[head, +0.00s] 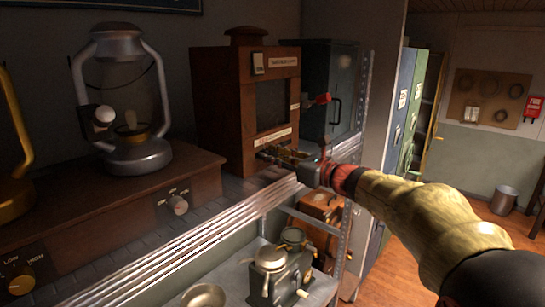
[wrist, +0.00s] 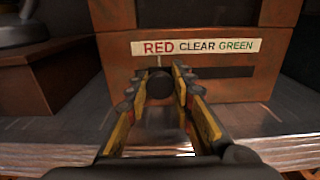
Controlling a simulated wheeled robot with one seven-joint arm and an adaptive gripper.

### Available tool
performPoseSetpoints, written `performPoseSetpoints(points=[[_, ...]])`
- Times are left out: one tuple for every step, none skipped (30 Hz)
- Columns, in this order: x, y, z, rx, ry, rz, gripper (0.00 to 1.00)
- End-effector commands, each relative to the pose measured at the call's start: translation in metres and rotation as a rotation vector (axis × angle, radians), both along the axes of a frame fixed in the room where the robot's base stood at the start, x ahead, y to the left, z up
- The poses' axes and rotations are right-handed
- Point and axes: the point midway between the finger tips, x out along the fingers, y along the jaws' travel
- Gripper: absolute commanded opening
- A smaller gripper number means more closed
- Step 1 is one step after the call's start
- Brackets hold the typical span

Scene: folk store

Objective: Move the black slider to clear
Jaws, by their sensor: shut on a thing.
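The black slider (wrist: 159,84) is a round dark knob on the front of a wooden box (head: 213,110). In the wrist view it sits below the word RED on the white label strip (wrist: 215,47), left of CLEAR. A dark slot (wrist: 228,72) runs to its right, under CLEAR and GREEN. My gripper (wrist: 160,82) is shut on the knob, with one yellow-sided finger on either side. In the head view my gripper (head: 285,155) reaches the lower front of the box from the right; the knob is hidden there behind the fingers.
A grey lantern (head: 135,155) stands on a wooden base at the left, with a brass one at the edge. A dark green case (head: 318,75) with a red handle stands right of the box. The metal shelf edge (head: 190,240) runs below my gripper.

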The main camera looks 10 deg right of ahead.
Motion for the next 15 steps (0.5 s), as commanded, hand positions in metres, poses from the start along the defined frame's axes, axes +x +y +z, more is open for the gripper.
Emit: performPoseSetpoints(points=[[-0.0001,0.0001,0.0002,0.0,0.0,0.0,0.0],[-0.0001,0.0001,0.0002,0.0,0.0,0.0,0.0],[-0.0001,0.0001,0.0002,0.0,0.0,0.0,0.0],[-0.0001,0.0001,0.0002,0.0,0.0,0.0,0.0],[-0.0001,0.0001,0.0002,0.0,0.0,0.0,0.0],[-0.0001,0.0001,0.0002,0.0,0.0,0.0,0.0],[-0.0001,0.0002,0.0002,0.0,0.0,0.001,0.0],[-0.0001,0.0002,0.0002,0.0,0.0,0.001,0.0],[-0.0001,0.0002,0.0002,0.0,0.0,0.001,0.0],[-0.0001,0.0002,0.0002,0.0,0.0,0.001,0.0],[-0.0001,0.0002,0.0002,0.0,0.0,0.001,0.0],[-0.0001,0.0001,0.0002,0.0,0.0,0.001,0.0],[0.0002,-0.0002,0.0002,0.0,0.0,0.0,0.0],[0.001,-0.0014,0.0001,0.0,0.0,0.0,0.0],[0.0031,-0.0042,-0.0001,0.0,0.0,-0.001,0.0]])
